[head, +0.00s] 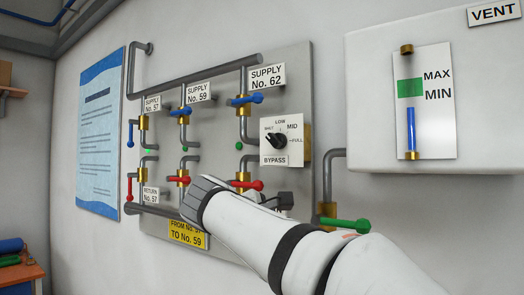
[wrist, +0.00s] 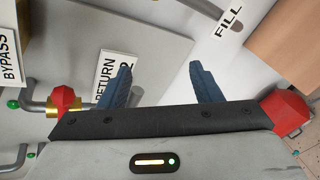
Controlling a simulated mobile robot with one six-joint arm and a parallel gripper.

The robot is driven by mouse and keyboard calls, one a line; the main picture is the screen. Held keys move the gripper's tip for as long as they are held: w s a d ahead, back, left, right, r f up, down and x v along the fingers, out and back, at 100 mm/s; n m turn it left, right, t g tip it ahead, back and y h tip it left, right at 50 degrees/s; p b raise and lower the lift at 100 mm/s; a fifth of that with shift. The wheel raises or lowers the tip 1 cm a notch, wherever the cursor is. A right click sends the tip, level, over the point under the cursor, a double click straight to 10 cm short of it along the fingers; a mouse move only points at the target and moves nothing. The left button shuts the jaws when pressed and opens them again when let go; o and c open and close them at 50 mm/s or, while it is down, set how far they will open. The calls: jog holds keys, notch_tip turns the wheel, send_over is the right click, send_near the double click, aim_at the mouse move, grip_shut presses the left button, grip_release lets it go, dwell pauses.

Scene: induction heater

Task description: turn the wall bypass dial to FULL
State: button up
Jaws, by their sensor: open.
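The bypass dial (head: 277,140) is a black knob on a white plate on the grey wall panel, with LOW, MID and FULL marked around it. The knob's slanted bar seems to lie toward the upper-left mark, not at FULL, but it is small. The wrist view shows only part of the BYPASS label (wrist: 9,58) at the left edge, and the knob is out of frame. My gripper (wrist: 164,82) is open, with two blue fingers apart and nothing between them. In the head view my arm crosses below the dial, and the fingers are not clear there.
A red return valve handle (head: 247,185) and a blue supply handle (head: 247,99) stick out near the dial. A green valve handle (head: 346,224) is at lower right. A white tank (head: 380,100) with a level gauge juts out to the right.

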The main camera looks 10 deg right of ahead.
aim_at(271, 140)
jog(key=w+a+r+n+t+h+p, duration=0.1)
jog(key=a+r+t+h, duration=0.1)
jog(key=r, duration=0.8)
jog(key=w+a+r+n+t+h+p, duration=0.1)
jog(key=a+r+n+h+p, duration=0.1)
jog(key=r, duration=0.7)
jog(key=shift+p+x, duration=1.1)
jog(key=shift+x, duration=2.45)
